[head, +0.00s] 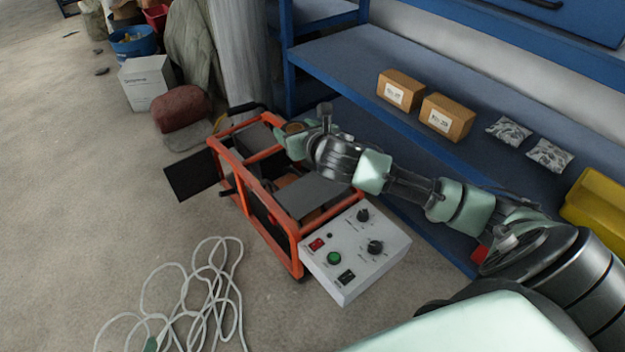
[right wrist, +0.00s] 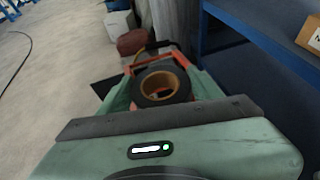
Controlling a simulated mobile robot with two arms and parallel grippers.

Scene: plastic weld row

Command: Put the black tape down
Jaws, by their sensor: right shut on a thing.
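The black tape (right wrist: 162,100) is a thick black roll with a tan core. In the right wrist view it sits between the fingers of my right gripper (right wrist: 158,92), which is shut on it. In the head view my right gripper (head: 292,138) is above the far end of an orange-framed cart (head: 299,245); only a small brownish part of the tape (head: 295,127) shows there. The tape is held over the cart; its exact height above it I cannot tell. My left gripper is not in view.
A white control box (head: 345,280) with knobs is at the cart's near end. A blue shelf (head: 350,60) on the right carries cardboard boxes (head: 447,117), silvery packets (head: 508,131) and a yellow bin (head: 598,200). White cable (head: 205,290) lies on the floor. Floor at left is mostly clear.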

